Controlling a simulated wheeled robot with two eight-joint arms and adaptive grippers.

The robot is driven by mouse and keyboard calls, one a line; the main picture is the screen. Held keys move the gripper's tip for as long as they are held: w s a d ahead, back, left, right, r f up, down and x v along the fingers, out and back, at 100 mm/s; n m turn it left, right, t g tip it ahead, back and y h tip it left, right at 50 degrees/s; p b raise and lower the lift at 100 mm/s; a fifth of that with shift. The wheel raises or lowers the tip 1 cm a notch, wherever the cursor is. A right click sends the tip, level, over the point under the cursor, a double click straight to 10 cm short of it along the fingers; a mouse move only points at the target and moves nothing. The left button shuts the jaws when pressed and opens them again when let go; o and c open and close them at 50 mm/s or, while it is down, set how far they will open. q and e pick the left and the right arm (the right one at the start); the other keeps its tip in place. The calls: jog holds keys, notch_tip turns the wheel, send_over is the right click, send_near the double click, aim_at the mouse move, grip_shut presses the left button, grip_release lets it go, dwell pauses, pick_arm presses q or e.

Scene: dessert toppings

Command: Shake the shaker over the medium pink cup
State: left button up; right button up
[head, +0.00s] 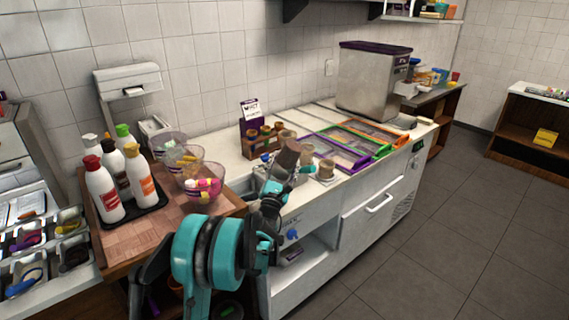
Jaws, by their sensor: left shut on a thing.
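My left gripper (284,175) is shut on a brown shaker (288,153), which it holds tilted above the white counter. The shaker's lower part is hidden by the gripper. A small tan cup (326,169) stands on the counter just right of the gripper. Another tan cup (307,150) stands behind it, close to the shaker. At this size I cannot tell which cup is the medium pink one, and the arm and shaker may hide part of the counter. My right gripper is not in view.
A wooden rack (252,149) of cups stands behind the shaker. Colour-framed topping bins (343,155) lie to the right, before a steel machine (365,82).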

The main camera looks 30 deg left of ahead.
pick_arm(q)
jog(key=shift+r, duration=0.1)
jog(key=shift+r+p, duration=2.75)
jog(key=shift+r, duration=1.25)
jog(key=shift+f, duration=0.1)
notch_tip(320, 180, down, 8)
jog(key=b, duration=0.5)
jog(key=shift+b, duration=0.4)
jog(key=shift+f, duration=0.15)
jog(key=shift+r, duration=0.2)
